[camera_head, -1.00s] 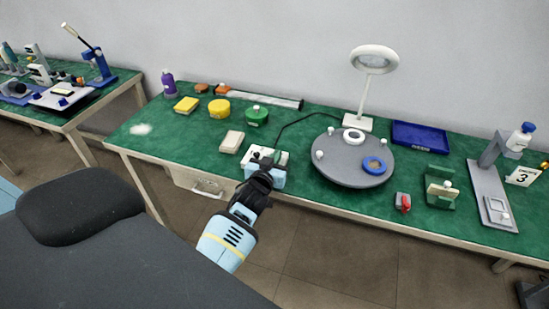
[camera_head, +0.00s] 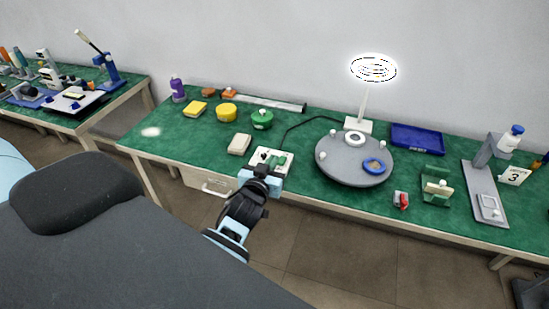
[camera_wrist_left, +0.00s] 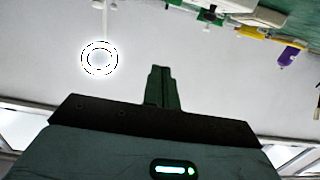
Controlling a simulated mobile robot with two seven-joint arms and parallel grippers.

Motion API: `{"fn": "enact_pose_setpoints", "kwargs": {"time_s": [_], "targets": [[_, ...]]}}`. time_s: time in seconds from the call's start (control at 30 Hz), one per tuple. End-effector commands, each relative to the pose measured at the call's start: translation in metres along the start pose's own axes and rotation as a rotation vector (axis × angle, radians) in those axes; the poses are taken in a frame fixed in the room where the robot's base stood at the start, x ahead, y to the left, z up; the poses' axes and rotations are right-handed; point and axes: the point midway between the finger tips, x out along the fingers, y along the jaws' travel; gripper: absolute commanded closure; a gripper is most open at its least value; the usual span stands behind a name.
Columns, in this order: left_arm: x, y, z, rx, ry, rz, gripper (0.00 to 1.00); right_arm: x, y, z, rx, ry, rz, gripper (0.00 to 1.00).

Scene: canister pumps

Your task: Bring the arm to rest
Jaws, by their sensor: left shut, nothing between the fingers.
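My left gripper (camera_head: 262,168) is black and shut, with nothing between its fingers. My right gripper is not in view.
The green table (camera_head: 175,145) holds a grey turntable (camera_head: 340,172), a blue tray (camera_head: 417,137), a green lidded pot (camera_head: 262,120), a yellow canister (camera_head: 227,112) and a beige block (camera_head: 240,143). A grey stand (camera_head: 483,185) is at the right. Open floor (camera_head: 330,260) lies in front.

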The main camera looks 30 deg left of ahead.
Motion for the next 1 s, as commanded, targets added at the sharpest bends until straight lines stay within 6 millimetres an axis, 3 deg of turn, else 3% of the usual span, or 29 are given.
{"fn": "enact_pose_setpoints", "kwargs": {"time_s": [0.43,0.57,0.67,0.77,0.9,1.0], "targets": [[-0.004,0.0,0.0,0.0,-0.001,0.0,1.0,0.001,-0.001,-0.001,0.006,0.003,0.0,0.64],[-0.015,0.002,0.018,0.016,-0.035,0.017,1.0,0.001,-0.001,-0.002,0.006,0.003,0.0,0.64],[-0.041,0.007,0.054,0.047,-0.104,0.054,1.0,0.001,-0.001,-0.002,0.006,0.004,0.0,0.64],[-0.083,0.014,0.1,0.084,-0.203,0.111,1.0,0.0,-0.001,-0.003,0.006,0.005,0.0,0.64],[-0.153,0.024,0.16,0.126,-0.349,0.201,1.0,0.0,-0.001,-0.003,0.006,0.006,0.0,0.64],[-0.205,0.03,0.194,0.145,-0.449,0.264,1.0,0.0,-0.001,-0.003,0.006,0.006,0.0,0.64]]}}
